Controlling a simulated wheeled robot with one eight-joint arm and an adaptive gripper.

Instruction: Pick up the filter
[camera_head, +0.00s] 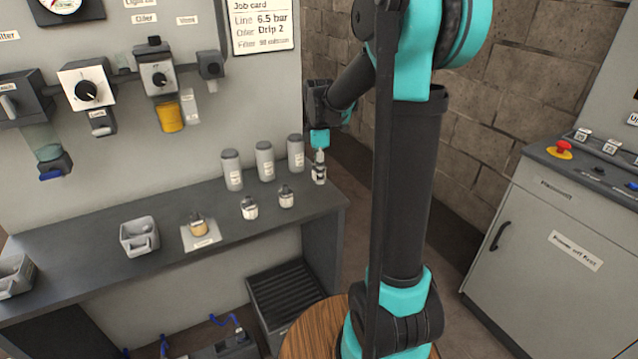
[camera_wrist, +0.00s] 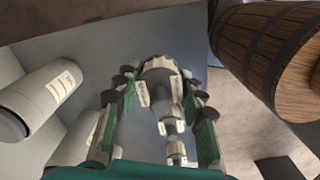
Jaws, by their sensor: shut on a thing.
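My gripper (camera_head: 320,150) reaches down over the right end of the dark bench, beside the row of grey canisters. Its fingers (camera_wrist: 160,115) close around a small grey and white ribbed piece, which I take to be the filter (camera_head: 319,172). In the wrist view the filter (camera_wrist: 159,72) sits between the finger pads, with pale labels on it. I cannot tell whether its base touches the bench. Two similar small pieces stand to its left, one nearer (camera_head: 285,197) and one farther (camera_head: 249,208). Their labels are too small to read.
Several grey canisters (camera_head: 264,161) stand close left of my gripper. A yellowish piece on a pale plate (camera_head: 201,241) and a grey bin (camera_head: 139,237) sit farther left on the bench (camera_head: 90,240). A wooden barrel (camera_wrist: 268,50) shows at right in the wrist view.

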